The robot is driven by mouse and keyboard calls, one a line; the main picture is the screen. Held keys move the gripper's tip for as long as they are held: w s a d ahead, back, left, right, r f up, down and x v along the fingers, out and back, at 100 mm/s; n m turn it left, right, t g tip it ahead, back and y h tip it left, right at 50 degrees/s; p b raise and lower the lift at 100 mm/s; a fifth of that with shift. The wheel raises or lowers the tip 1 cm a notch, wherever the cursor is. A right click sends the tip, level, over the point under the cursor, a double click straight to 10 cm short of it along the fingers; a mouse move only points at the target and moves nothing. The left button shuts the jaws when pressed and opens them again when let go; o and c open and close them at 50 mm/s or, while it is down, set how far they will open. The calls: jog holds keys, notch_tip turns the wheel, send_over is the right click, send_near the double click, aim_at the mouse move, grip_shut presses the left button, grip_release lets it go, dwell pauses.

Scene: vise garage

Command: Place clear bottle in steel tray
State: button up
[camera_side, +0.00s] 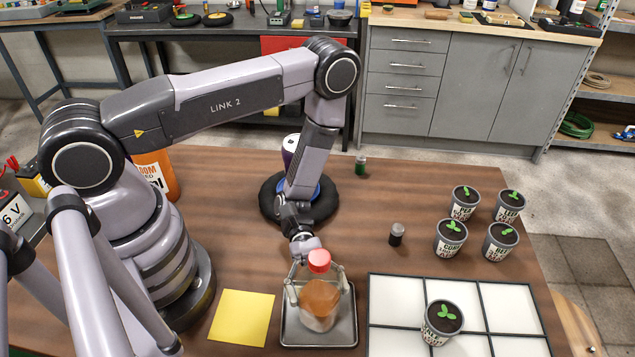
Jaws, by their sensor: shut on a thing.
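The clear bottle (318,307) has a red cap (319,260) and brown contents. It is nearly upright, tilted slightly, over the steel tray (345,333) near the front middle of the table. My gripper (318,292) points down with one finger on each side of the bottle and is shut on it. The bottle's base appears within the tray's rim; I cannot tell whether it touches the tray floor. The bottle hides much of the tray.
A yellow square (241,318) lies left of the tray, and a white gridded panel (395,341) with one potted seedling (441,322) lies right. Several potted seedlings (450,238) stand farther right. A small dark vial (396,235) and a black ring (325,205) stand behind.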

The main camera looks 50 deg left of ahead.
jog(key=shift+f, duration=0.15)
jog(key=o, duration=1.2)
